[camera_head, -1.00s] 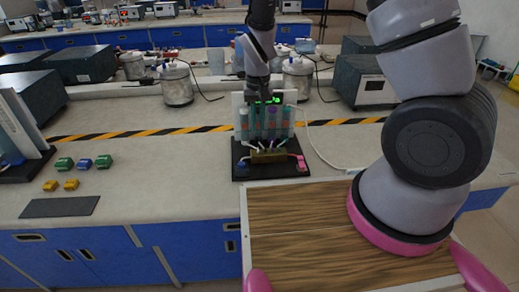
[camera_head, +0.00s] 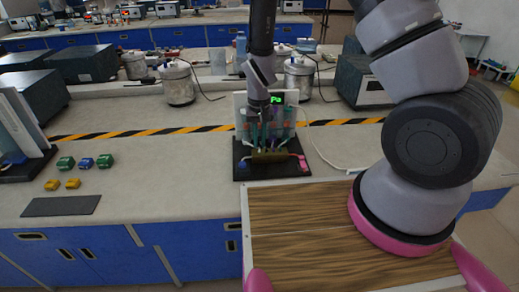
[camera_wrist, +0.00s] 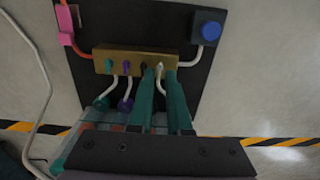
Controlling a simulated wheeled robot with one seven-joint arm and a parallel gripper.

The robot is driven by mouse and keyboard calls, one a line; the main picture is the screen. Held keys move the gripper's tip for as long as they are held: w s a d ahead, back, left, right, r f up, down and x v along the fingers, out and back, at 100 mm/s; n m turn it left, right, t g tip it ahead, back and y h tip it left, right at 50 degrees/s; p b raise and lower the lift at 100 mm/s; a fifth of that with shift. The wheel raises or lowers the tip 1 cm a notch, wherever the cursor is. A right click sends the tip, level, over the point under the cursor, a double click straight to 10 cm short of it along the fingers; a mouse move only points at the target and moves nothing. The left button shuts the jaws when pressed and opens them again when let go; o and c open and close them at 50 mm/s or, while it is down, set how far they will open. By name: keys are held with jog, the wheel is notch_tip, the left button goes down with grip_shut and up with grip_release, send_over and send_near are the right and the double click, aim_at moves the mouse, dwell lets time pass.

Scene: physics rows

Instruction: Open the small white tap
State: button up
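The small white tap (camera_wrist: 160,66) is on a brass block (camera_wrist: 104,54) in the wrist view, at the right end of a row with green (camera_wrist: 109,63), purple (camera_wrist: 126,64) and black (camera_wrist: 143,66) taps. My gripper (camera_wrist: 160,76) has its two teal fingers a little apart, with tips on either side of the white tap. Whether they touch it is unclear. The left finger partly covers the black tap. In the head view, my gripper (camera_head: 263,138) is down at the block (camera_head: 270,156), and the white tap is too small to make out.
The block stands on a black base (camera_head: 240,171) with a pink fitting (camera_head: 302,163) and a blue knob (camera_wrist: 208,28). Tubes and a panel with a green display (camera_head: 276,100) stand close behind. The bench at left is partly clear around small coloured blocks (camera_head: 85,163).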

jog(key=shift+f, duration=1.1)
jog(key=shift+r, duration=0.3)
dwell(0.4)
grip_shut()
